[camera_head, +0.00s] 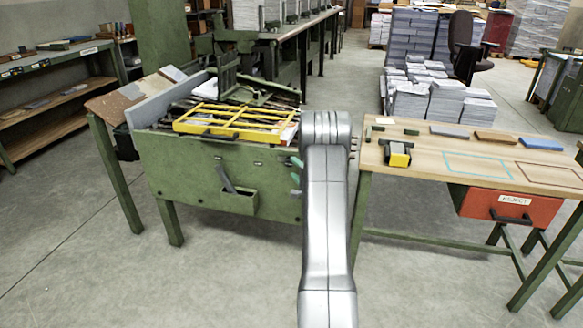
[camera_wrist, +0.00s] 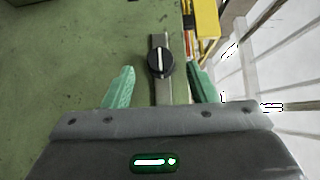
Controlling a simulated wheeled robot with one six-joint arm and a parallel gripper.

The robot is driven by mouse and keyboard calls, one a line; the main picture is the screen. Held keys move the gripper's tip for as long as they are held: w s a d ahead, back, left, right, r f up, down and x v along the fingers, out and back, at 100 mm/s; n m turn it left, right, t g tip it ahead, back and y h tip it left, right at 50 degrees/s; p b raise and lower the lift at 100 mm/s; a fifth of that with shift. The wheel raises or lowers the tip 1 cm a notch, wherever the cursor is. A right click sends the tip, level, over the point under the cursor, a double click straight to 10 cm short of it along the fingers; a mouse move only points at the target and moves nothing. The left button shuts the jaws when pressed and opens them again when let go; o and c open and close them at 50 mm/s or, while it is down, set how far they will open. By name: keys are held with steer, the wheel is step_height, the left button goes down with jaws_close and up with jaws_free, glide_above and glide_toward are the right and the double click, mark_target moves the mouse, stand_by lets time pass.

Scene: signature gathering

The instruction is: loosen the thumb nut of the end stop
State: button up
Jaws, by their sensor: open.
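In the wrist view, the thumb nut (camera_wrist: 160,64) is a round black knob with a pale line across it. It sits on a narrow grey metal bar (camera_wrist: 159,94), seemingly the end stop, against a green surface. My gripper (camera_wrist: 161,69) is open, one teal finger to each side of the nut, with a visible gap on both sides. Whether the fingertips are level with the nut in depth, I cannot tell. In the head view my gripper's teal fingertips (camera_head: 295,177) show at the right end of the green machine (camera_head: 165,172); the nut and bar are hidden there.
A yellow guard frame (camera_head: 232,122) lies on top of the machine and shows near the bar in the wrist view (camera_wrist: 206,22). A wooden table (camera_head: 420,153) with small blocks and a red drawer (camera_head: 508,207) stands to the right. Open floor lies in front.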

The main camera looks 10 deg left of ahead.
mark_target(291, 164)
steer(key=shift+x, duration=1.75)
steer(key=c, duration=1)
steer(key=shift+o, duration=0.2)
